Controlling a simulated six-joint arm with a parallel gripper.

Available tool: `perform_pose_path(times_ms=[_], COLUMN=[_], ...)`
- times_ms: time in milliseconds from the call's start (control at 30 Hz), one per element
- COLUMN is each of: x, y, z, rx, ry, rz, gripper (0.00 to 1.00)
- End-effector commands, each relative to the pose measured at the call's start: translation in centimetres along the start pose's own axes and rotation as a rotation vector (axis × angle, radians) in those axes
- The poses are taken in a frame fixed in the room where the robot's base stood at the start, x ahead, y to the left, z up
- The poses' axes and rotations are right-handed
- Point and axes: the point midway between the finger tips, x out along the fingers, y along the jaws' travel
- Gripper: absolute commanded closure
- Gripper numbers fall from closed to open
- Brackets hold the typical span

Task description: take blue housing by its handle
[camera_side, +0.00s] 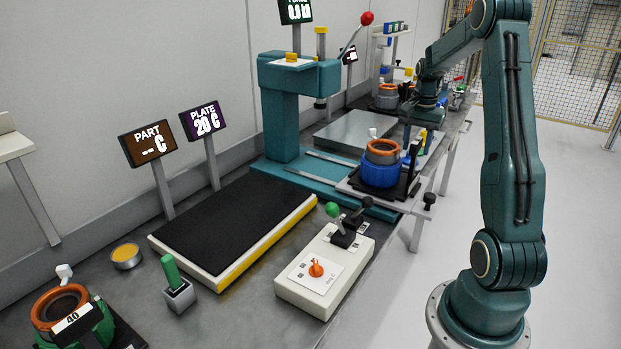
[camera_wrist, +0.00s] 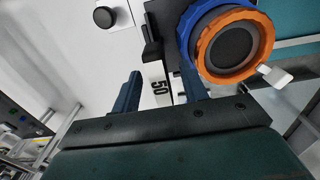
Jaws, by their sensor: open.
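The blue housing (camera_side: 381,173) stands upright on a dark fixture, with an orange-brown ring on top. The wrist view shows the housing (camera_wrist: 187,32) from above at upper right, its orange ring (camera_wrist: 236,45) around a dark bore. Its dark handle (camera_wrist: 151,52), with a white plate marked 50 (camera_wrist: 158,86), runs down between my two fingers. My gripper (camera_wrist: 163,80) is open, with one finger on each side of the handle and visible gaps. In the side view my gripper (camera_side: 409,134) is above the housing's right side; its fingertips are hard to make out.
A teal press (camera_side: 283,105) stands just left of the housing. A white control box (camera_side: 322,272) with levers and a dark plate (camera_side: 232,222) lie in front. A green housing (camera_side: 88,328) is at lower left. A black knob (camera_wrist: 104,17) sits near the housing's fixture.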

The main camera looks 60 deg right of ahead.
Motion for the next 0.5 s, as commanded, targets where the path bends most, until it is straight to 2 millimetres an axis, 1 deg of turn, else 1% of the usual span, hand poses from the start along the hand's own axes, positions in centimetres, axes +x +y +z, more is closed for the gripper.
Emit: perform_pose_path(times_ms=[100, 133, 333, 367, 500], x=[-0.02, -0.02, -0.03, -0.03, -0.03], y=[0.00, 0.00, 0.00, 0.00, 0.00], z=[0.00, 0.00, 0.00, 0.00, 0.00], rx=[0.000, 0.000, 0.000, 0.000, 0.000], ry=[0.000, 0.000, 0.000, 0.000, 0.000], rz=[0.000, 0.000, 0.000, 0.000, 0.000], gripper=[0.56, 0.58, 0.98, 1.00, 1.00])
